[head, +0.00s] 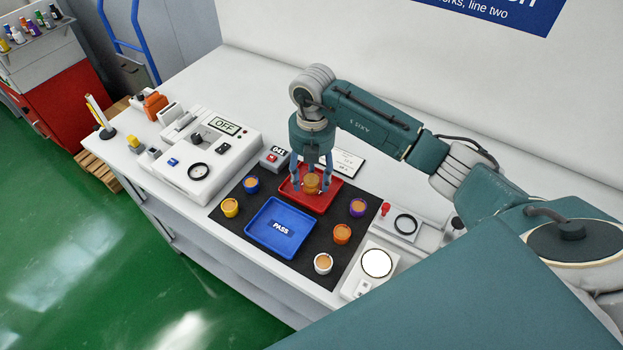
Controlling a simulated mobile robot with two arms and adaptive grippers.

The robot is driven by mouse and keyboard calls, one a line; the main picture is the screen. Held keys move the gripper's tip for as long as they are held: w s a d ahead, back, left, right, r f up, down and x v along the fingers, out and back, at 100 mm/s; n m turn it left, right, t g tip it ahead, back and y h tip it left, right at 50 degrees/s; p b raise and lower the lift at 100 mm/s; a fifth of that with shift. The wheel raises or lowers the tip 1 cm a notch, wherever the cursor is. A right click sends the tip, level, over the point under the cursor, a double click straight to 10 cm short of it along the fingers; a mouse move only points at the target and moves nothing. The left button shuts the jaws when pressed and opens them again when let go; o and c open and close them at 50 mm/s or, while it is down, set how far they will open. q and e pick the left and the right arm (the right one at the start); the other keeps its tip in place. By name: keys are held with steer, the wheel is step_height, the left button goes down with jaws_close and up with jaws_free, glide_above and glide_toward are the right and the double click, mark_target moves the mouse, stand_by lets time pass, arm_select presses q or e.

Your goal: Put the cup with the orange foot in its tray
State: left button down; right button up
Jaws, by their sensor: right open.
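The orange cup (342,233) stands on the dark mat, right of the blue tray marked PASS (275,205); it is the cup that shows orange. A brown-ochre cup (311,186) stands in the red tray (326,203) behind; its foot colour is not clear. My right gripper (311,187) points down over the red tray with its fingers spread on both sides of that ochre cup. It is open. The blue tray is empty. My left gripper is not in view.
On the mat (225,218) stand a yellow cup (230,208), a blue cup (251,185), a purple cup (357,208) and a white cup (323,263). A meter reading OFF (215,150) is at left, a round white plate device (377,263) at right.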

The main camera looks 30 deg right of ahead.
mark_target(312, 177)
step_height(312, 177, up, 10)
steer(key=shift+d+f+b, duration=0.1)
steer(key=shift+b, duration=1.05)
steer(key=shift+r, duration=0.55)
